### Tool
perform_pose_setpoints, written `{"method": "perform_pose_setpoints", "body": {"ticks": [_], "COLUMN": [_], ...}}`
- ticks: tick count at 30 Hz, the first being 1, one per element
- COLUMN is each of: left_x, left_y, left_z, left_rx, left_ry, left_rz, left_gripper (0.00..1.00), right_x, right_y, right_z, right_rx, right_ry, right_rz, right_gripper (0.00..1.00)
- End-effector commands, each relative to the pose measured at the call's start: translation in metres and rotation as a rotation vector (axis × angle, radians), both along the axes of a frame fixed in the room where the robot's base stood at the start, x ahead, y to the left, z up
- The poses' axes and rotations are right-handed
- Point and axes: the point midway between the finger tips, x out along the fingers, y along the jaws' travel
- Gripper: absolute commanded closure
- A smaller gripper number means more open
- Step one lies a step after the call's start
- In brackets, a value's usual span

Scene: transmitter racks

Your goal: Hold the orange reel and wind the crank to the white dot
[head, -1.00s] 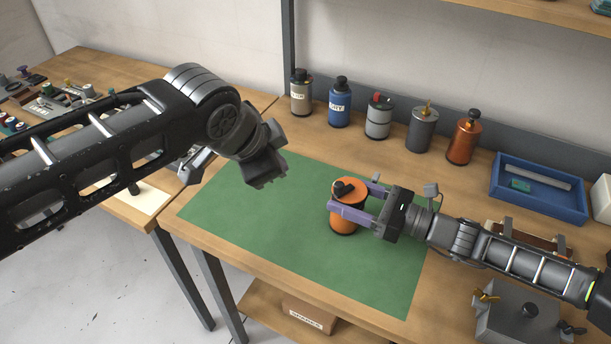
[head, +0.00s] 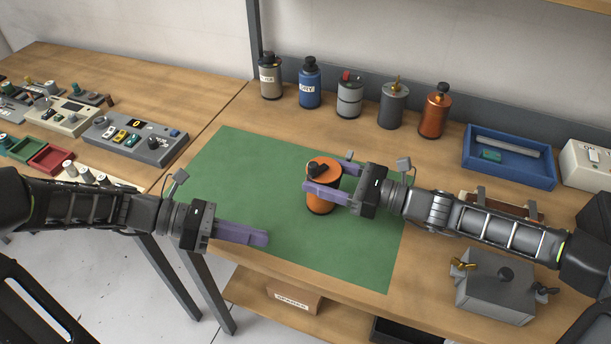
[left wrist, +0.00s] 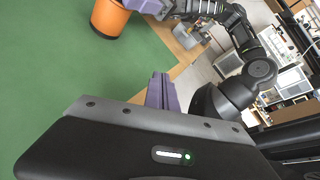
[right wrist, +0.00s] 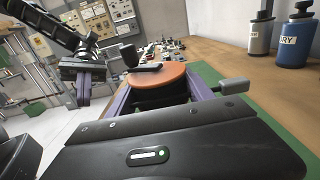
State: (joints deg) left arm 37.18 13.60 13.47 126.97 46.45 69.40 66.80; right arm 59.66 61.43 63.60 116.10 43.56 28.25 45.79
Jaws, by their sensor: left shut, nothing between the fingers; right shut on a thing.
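The orange reel (head: 321,204) stands upright on the green mat (head: 245,170); its body shows at the top of the left wrist view (left wrist: 108,18). A dark crank (head: 317,168) sits on its orange top, which also shows in the right wrist view (right wrist: 172,76). My right gripper (head: 328,180) is shut on the reel, one purple finger on each side. My left gripper (head: 264,238) is shut and empty, low over the mat's front edge, to the left and front of the reel. I cannot make out the white dot.
Several canisters (head: 349,96) stand along the back. A blue tray (head: 510,178) and a grey box with wing knobs (head: 497,298) are at the right. Control boxes (head: 135,138) crowd the left bench. The mat left of the reel is clear.

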Motion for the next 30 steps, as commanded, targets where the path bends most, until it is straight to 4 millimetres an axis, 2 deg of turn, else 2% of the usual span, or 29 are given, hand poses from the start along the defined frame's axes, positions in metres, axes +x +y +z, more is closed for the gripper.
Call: {"method": "perform_pose_setpoints", "body": {"ticks": [3,6,12,18,30], "left_x": [0.016,0.028,0.039,0.038,0.038], "left_y": [-0.012,-0.016,-0.016,-0.016,-0.019], "left_z": [0.026,0.048,0.069,0.070,0.069], "left_rx": [-0.178,-0.303,-0.430,-0.438,-0.435], "left_ry": [0.336,0.586,0.922,1.032,1.033], "left_rz": [0.170,0.263,0.337,0.349,0.348], "left_gripper": [1.00,1.00,1.00,1.00,1.00], "right_x": [0.000,0.000,0.000,-0.001,-0.001], "right_y": [0.000,0.000,0.000,0.000,0.000], "right_z": [0.000,-0.001,-0.001,-0.001,-0.001], "right_rx": [0.000,0.000,-0.001,0.000,0.000], "right_ry": [0.001,0.001,0.001,0.002,0.002], "right_rz": [0.000,0.001,0.001,0.001,0.001], "right_gripper": [1.00,1.00,1.00,1.00,1.00]}}
